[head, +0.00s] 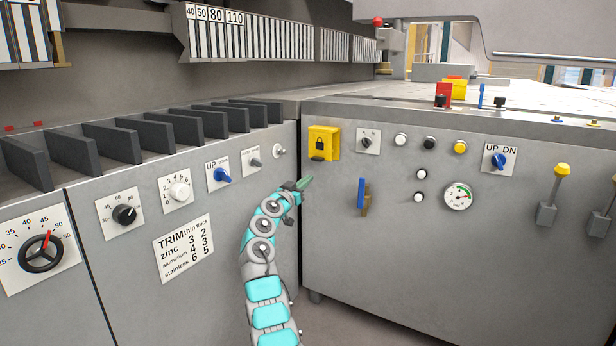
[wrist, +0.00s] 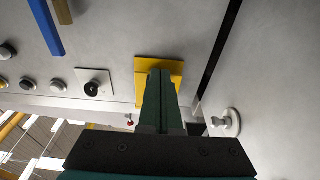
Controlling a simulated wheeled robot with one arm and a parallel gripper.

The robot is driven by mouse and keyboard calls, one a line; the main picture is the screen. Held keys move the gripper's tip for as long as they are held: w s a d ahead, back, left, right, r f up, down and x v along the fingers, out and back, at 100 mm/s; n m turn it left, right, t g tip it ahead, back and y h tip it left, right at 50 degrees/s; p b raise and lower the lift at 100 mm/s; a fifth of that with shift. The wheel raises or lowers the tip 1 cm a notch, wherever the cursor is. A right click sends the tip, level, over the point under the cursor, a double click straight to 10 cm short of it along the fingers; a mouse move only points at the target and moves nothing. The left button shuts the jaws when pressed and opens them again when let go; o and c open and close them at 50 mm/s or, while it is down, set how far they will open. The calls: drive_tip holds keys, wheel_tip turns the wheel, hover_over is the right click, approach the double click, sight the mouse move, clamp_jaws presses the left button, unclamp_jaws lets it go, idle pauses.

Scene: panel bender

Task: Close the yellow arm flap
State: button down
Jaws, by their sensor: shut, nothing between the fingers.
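The yellow flap (head: 323,143) with a black padlock mark is on the upper left of the right-hand cabinet's front. A dark shape shows at its lower edge; I cannot tell how far it stands open. In the wrist view the yellow flap and plate (wrist: 145,66) lie beyond my fingers, which hide their middle. My gripper (head: 305,183) is shut and empty, with green fingers, below and slightly left of the flap in the head view. The fingertips (wrist: 160,73) overlap the yellow in the wrist view; I cannot tell whether they touch it.
A small knob (head: 279,151) juts from the left cabinet near the corner. Right of the flap are a dial plate (head: 368,141), several round buttons and a blue lever (head: 361,195). The floor in front of the right cabinet is clear.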

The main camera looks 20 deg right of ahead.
wheel_tip(320, 180, down, 7)
drive_tip(key=s+a+b, duration=0.1)
drive_tip(key=b, duration=0.4)
drive_tip(key=shift+a+b, duration=0.15)
drive_tip(key=shift+b, duration=0.15)
drive_tip(key=shift+r, duration=0.15)
